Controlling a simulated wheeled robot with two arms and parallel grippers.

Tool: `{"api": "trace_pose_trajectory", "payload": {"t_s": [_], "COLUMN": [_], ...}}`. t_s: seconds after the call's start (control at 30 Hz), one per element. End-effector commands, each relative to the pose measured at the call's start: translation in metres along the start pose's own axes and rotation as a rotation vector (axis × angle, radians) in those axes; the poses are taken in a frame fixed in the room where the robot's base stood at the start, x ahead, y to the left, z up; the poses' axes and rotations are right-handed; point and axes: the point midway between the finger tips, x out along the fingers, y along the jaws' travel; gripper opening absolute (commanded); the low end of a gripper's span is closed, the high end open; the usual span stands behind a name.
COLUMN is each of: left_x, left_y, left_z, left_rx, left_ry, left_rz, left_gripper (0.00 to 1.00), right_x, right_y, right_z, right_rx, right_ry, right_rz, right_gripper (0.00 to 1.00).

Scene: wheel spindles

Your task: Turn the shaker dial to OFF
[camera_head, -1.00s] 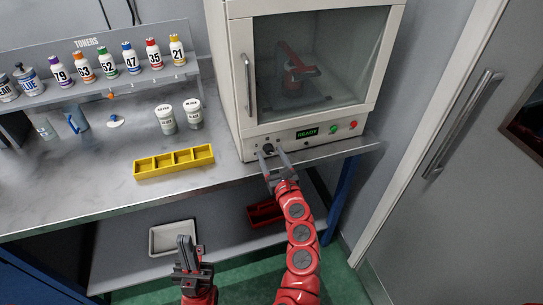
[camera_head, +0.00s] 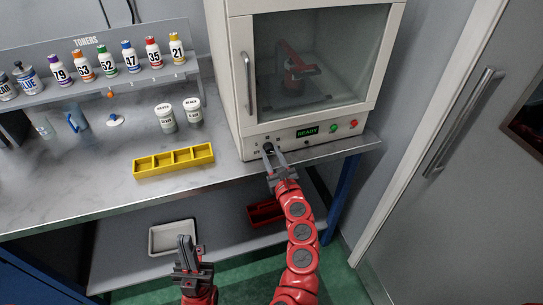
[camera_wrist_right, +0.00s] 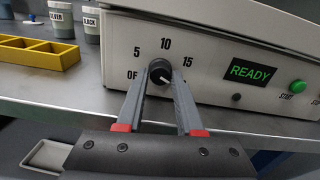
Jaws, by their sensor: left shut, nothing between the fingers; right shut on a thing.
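The shaker (camera_head: 300,80) is a white cabinet with a glass door, at the back of the bench. Its black dial (camera_wrist_right: 160,73) is on the front panel, with marks 5, 10, 15 and a partly hidden OFF around it. My right gripper (camera_head: 273,151) is shut on the dial, one finger on each side; its fingers also show in the right wrist view (camera_wrist_right: 160,85). A small light line on the dial seems to point to the lower right. My left gripper (camera_head: 183,240) is shut and empty, low in front of the bench.
A lit READY display (camera_wrist_right: 250,71), a green button (camera_wrist_right: 299,87) and a red button (camera_head: 354,124) are right of the dial. A yellow tray (camera_head: 174,161) and two lidded jars (camera_head: 166,118) stand on the bench to the left. A white tray (camera_head: 172,237) is below.

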Motion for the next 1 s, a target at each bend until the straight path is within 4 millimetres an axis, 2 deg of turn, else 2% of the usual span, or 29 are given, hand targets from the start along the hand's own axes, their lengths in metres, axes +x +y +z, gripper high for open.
{"api": "trace_pose_trajectory", "payload": {"t_s": [1.0], "left_x": [-0.037], "left_y": [0.002], "left_z": [0.006], "left_rx": [0.000], "left_ry": [0.000], "left_rz": [0.000], "left_gripper": [0.00], "right_x": [0.001], "right_y": [-0.001], "right_z": [0.001], "right_rx": [-0.930], "right_ry": [-0.003], "right_rz": [-0.001], "right_gripper": [0.00]}}
